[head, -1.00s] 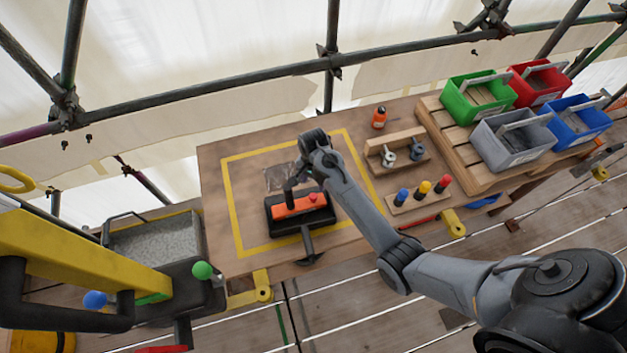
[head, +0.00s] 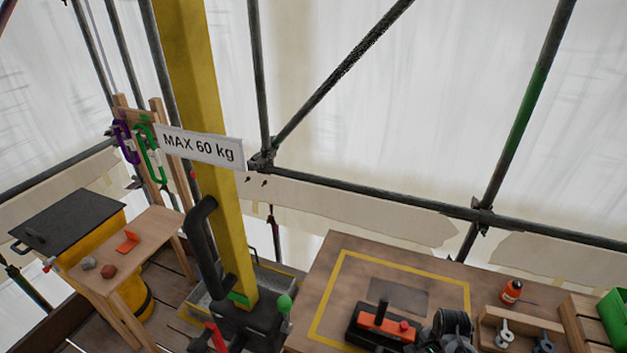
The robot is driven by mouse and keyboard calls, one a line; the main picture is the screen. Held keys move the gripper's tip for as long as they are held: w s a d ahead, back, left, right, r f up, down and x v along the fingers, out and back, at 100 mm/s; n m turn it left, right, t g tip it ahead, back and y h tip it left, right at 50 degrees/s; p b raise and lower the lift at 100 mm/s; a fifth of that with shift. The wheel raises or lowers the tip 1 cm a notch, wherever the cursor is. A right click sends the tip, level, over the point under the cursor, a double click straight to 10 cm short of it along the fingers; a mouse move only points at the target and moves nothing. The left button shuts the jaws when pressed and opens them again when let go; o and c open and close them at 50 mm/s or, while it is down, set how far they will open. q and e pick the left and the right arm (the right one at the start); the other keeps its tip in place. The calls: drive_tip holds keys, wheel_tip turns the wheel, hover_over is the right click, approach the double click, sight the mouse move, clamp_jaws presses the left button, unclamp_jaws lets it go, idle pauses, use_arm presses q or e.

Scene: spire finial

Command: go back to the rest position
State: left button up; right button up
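Part of my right arm, a dark rounded joint (head: 452,325), shows at the bottom edge of the head view. It is just right of a black and orange tool (head: 385,325) on the wooden workbench (head: 325,250). I cannot make out the fingers of my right gripper, so its opening is unclear. My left arm and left gripper are not in view.
A yellow post (head: 215,100) with a "MAX 60 kg" sign (head: 200,147) stands left of the bench. A small wooden table (head: 140,240) is further left. Scaffold poles run behind.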

drive_tip(key=s+f+g+p, duration=0.2)
drive_tip(key=s+f+p, duration=0.25)
drive_tip(key=s, duration=0.75)
drive_tip(key=s+a+r+n+h+p, duration=0.1)
drive_tip(key=s+a+r+n+p, duration=0.2)
drive_tip(key=s, duration=0.7)
drive_tip(key=s+a+r+n+t+p, duration=0.1)
drive_tip(key=s+a+r+n+p, duration=0.15)
drive_tip(key=r, duration=0.35)
drive_tip(key=s+a+r+n+t+p, duration=0.1)
drive_tip(key=s+a+r+n+p, duration=0.15)
drive_tip(key=r, duration=0.35)
use_arm(q)
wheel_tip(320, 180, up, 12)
drive_tip(key=b, duration=0.1)
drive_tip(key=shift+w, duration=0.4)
use_arm(e)
drive_tip(key=w+a+r+n+t, duration=0.1)
drive_tip(key=r+n, duration=0.3)
drive_tip(key=r, duration=0.1)
drive_tip(key=w+a+r+n+t+y, duration=0.1)
drive_tip(key=w+a+r+n+t, duration=0.1)
drive_tip(key=r, duration=0.3)
drive_tip(key=shift+r+n+t, duration=0.3)
drive_tip(key=shift+n, duration=0.6)
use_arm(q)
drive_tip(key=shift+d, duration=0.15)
